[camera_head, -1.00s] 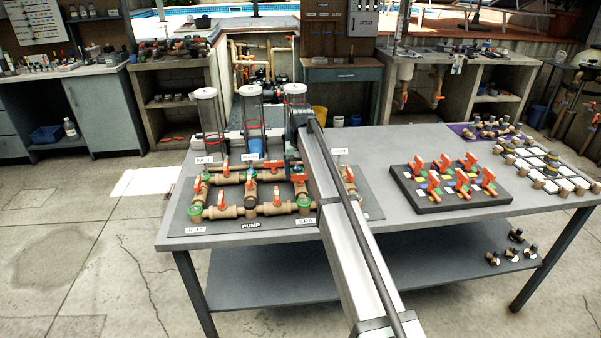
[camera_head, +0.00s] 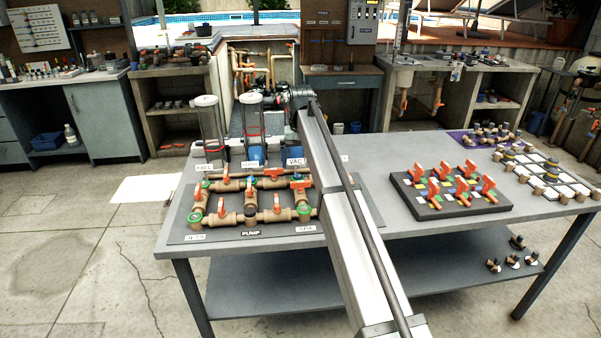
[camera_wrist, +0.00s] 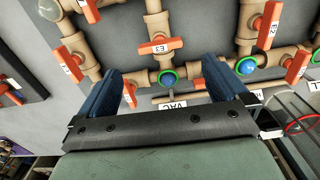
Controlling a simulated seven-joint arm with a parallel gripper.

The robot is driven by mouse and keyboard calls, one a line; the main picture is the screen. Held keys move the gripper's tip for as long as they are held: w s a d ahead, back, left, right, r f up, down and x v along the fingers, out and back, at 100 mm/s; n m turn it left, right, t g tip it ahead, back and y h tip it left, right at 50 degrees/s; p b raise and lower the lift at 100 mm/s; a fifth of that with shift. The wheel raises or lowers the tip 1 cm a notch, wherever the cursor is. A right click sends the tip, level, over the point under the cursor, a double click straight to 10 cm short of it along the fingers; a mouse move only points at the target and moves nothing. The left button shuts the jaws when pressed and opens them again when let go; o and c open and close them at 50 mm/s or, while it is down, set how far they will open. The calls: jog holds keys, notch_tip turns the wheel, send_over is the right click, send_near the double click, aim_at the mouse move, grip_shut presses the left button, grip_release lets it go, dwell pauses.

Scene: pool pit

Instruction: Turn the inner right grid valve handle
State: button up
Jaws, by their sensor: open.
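Brown pipes with orange valve handles lie on a grey board (camera_head: 180,237) on the table. In the wrist view, my gripper (camera_wrist: 160,85) has its two blue fingers spread wide, with nothing held between them. An orange handle marked E3 (camera_wrist: 158,46) lies crosswise just beyond the fingertips, between them in the picture and apart from both. It seems to be the handle (camera_head: 301,184) by the VAC label (camera_head: 295,162) in the head view. Another orange handle (camera_wrist: 266,24) is farther right in the wrist view. My arm hides the board's right part in the head view; the fingers do not show there.
Two clear cylinders (camera_head: 210,130) (camera_head: 253,128) stand behind the pipes. A dark tray (camera_head: 425,210) with several orange handles lies right of my arm. White tiles with fittings (camera_head: 545,172) are at the right edge. The table's front strip is clear.

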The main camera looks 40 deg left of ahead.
jog(key=shift+r, duration=2.95)
